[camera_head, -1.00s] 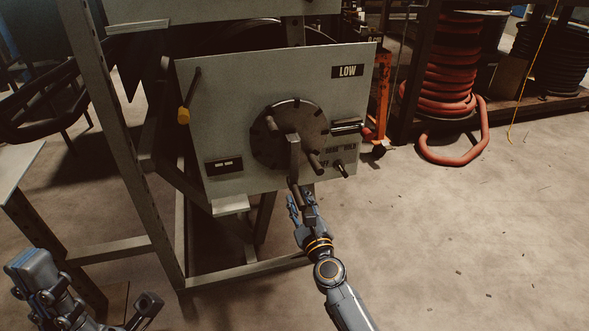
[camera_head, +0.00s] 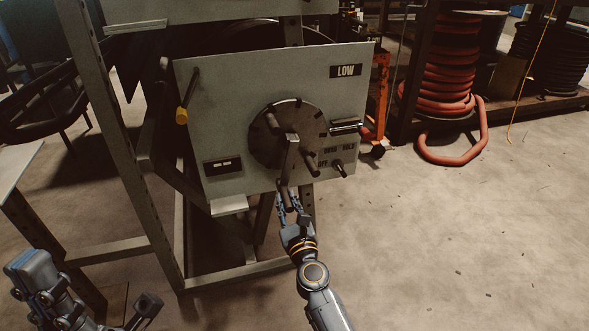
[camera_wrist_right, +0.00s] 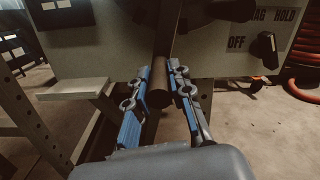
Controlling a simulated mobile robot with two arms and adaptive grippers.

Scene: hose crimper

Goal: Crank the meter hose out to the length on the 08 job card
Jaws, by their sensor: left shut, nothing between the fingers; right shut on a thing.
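The grey machine panel (camera_head: 230,100) carries a dark round disc (camera_head: 262,140) with a crank arm (camera_head: 289,158) pointing down. My right gripper (camera_head: 289,208) is at the crank's lower end, its fingers shut on the dark cylindrical crank handle. In the right wrist view the handle (camera_wrist_right: 161,85) stands between the two blue-padded fingers (camera_wrist_right: 160,95). A small dark counter window (camera_head: 223,166) is at the panel's lower left; its figures are too small to read. My left gripper (camera_head: 148,305) is shut and empty at the lower left. No job card can be made out.
A selector knob (camera_head: 339,168) with HOLD and OFF labels sits right of the disc. A LOW label (camera_head: 346,71) is above it. Steel frame legs (camera_head: 125,150) stand left; open floor (camera_head: 450,230) lies right.

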